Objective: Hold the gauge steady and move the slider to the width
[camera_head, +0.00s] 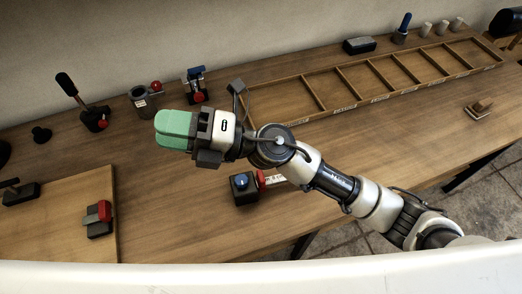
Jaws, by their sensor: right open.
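My right gripper (166,130), with green finger pads, is above the middle of the workbench and is open with nothing seen between its pads. A device that looks like the gauge, a black block with a blue knob (242,182), sits on the bench below my right forearm. A red slider-like part (261,179) and a white marked strip (275,180) extend from its right side. My arm hides part of the strip. My right gripper is up and left of this device, apart from it. My left gripper is not in view.
A wooden compartment tray (330,113) lies along the back right. A lever device (95,117), a grey cup-like fixture (144,98) and a red-and-blue clamp (195,88) stand at the back left. A board (65,235) carries a red-and-black block (98,219). Bare bench lies right of the arm.

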